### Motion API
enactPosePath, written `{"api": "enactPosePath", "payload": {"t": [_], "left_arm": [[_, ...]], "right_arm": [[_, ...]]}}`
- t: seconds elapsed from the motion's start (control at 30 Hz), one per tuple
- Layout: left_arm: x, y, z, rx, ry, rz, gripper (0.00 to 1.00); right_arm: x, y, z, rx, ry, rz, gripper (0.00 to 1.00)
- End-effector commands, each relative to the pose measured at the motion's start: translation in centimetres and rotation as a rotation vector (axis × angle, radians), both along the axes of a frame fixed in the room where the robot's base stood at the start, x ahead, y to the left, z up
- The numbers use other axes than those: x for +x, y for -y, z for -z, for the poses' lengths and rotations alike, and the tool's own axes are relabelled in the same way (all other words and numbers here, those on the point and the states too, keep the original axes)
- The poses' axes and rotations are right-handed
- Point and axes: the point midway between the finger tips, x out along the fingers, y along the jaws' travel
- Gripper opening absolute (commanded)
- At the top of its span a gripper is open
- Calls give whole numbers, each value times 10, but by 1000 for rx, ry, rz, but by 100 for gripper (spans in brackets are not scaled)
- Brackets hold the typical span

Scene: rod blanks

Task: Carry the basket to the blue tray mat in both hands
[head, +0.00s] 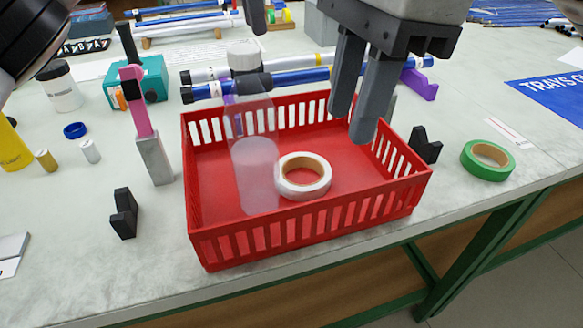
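The red slatted basket (205,225) stands on the bench near its front edge. It holds a white tape roll (290,187) and a translucent cylinder (256,175). My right gripper (356,122) is open and empty, pointing down over the basket's right part; its fingers hide some of the back and right walls. Whether they touch the basket I cannot tell. A dark grey finger-like part, which looks like my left gripper (256,18), shows only at the top edge, apart from the basket. The blue tray mat (555,95), with white lettering, lies at the right edge, partly cut off.
A green tape roll (488,160) and a black block (425,146) lie right of the basket. On the left are another black block (123,213) and an upright pink and grey tool (152,155). Blue and white rods (300,77) lie behind. Some bench between basket and mat is clear.

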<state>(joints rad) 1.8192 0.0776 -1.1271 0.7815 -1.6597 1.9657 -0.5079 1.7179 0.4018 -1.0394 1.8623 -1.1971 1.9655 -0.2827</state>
Motion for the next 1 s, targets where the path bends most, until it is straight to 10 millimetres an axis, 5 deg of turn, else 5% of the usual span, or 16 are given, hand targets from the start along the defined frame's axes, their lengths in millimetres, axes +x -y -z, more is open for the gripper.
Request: {"api": "enactPosePath", "payload": {"t": [0.57, 1.0], "left_arm": [[1, 1, 19, 0, -2, 0, 29], [3, 10, 99, -1, -6, 1, 29]], "right_arm": [[0, -1, 18, -2, -2, 0, 29], [-4, -10, 98, -3, -5, 0, 29]]}}
